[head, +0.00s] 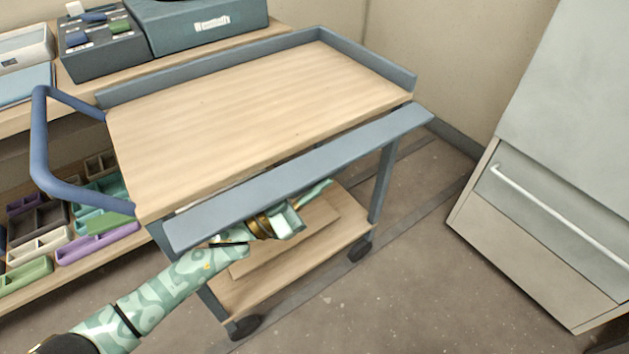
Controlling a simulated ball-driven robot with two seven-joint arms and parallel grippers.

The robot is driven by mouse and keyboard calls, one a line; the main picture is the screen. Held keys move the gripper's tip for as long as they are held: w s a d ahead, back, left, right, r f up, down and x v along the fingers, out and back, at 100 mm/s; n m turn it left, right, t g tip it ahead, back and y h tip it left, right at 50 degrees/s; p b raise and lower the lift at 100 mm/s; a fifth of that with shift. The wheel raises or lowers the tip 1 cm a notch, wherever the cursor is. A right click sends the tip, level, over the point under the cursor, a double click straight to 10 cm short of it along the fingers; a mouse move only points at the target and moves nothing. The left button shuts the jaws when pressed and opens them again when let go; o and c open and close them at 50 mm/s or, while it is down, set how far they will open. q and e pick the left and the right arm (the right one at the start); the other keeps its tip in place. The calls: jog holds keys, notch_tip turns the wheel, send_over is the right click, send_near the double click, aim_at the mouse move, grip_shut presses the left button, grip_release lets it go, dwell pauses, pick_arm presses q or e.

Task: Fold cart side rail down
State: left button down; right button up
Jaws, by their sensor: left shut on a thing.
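The cart has a pale wooden top (250,100) and a blue-grey side rail (300,172) along its near long side. This rail leans outward from the top, about level with or a little below the top's edge, with its broad face showing. The rail hides part of the fingers, so the exact contact is not clear. My right gripper is not in view.
The cart's blue push handle (40,140) is at its left end. Its lower wooden shelf (260,285) lies under my gripper. A workbench with grey boxes (195,25) and coloured bins (95,220) stands behind. A pale cabinet (570,170) is at right; floor between is clear.

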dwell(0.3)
pick_arm(q)
jog(key=c, duration=1.4)
grip_release()
